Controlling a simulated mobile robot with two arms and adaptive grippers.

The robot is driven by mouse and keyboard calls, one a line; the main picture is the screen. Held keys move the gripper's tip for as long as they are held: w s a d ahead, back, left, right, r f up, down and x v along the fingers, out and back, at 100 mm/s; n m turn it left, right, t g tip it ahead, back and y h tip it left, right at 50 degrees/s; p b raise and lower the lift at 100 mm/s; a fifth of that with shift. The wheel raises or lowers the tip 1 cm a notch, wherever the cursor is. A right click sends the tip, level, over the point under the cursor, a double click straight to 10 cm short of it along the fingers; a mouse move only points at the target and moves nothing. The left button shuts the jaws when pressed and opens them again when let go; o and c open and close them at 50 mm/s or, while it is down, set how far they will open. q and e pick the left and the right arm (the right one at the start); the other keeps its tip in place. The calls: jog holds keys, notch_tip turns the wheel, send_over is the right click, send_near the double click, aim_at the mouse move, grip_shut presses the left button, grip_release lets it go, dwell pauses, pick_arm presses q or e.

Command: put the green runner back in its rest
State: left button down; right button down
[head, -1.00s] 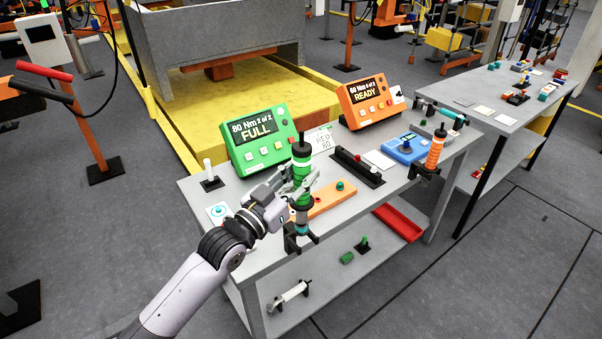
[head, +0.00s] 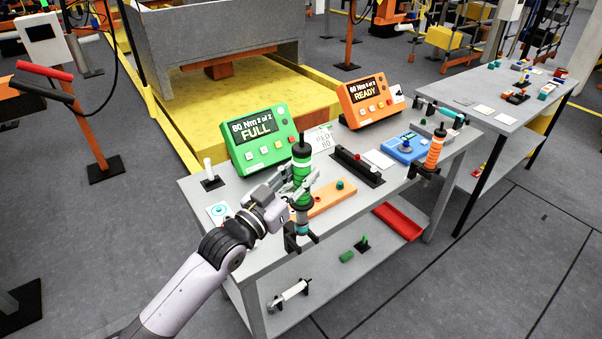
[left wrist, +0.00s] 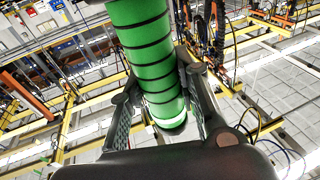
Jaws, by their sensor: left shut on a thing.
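The green runner (head: 301,170), with a black top and dark bands, stands about upright at the near edge of the grey table (head: 262,250). My left gripper (head: 302,190) is shut around its green body. In the left wrist view, the green body (left wrist: 150,60) runs between the two fingers (left wrist: 163,110). The black rest (head: 299,241) is fixed at the table edge directly under the runner. The runner's lower end is at or just above the rest; I cannot tell whether it is seated. My right gripper is not in view.
An orange runner (head: 434,153) stands in a rest at the right. A green display box (head: 259,139) reads FULL; an orange one (head: 367,102) reads READY. An orange strip (head: 331,200), a black bar (head: 356,166) and a blue box (head: 405,148) lie close by.

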aim_at(298, 216)
pick_arm(q)
jog(key=shift+f+b, duration=0.3)
jog(key=shift+b, duration=0.1)
jog(key=shift+f+b, duration=0.95)
jog(key=shift+f, duration=0.45)
jog(key=shift+f+b, duration=1.35)
jog(key=shift+f, duration=0.45)
jog(key=shift+f+b, duration=1.4)
jog(key=shift+f, duration=0.55)
jog(key=c, duration=1.2)
grip_release()
jog(key=shift+s, duration=0.1)
jog(key=shift+o, duration=0.4)
jog(key=shift+f, duration=0.1)
jog(key=shift+f, duration=0.3)
jog(key=v, duration=1.2)
jog(key=shift+r, duration=0.25)
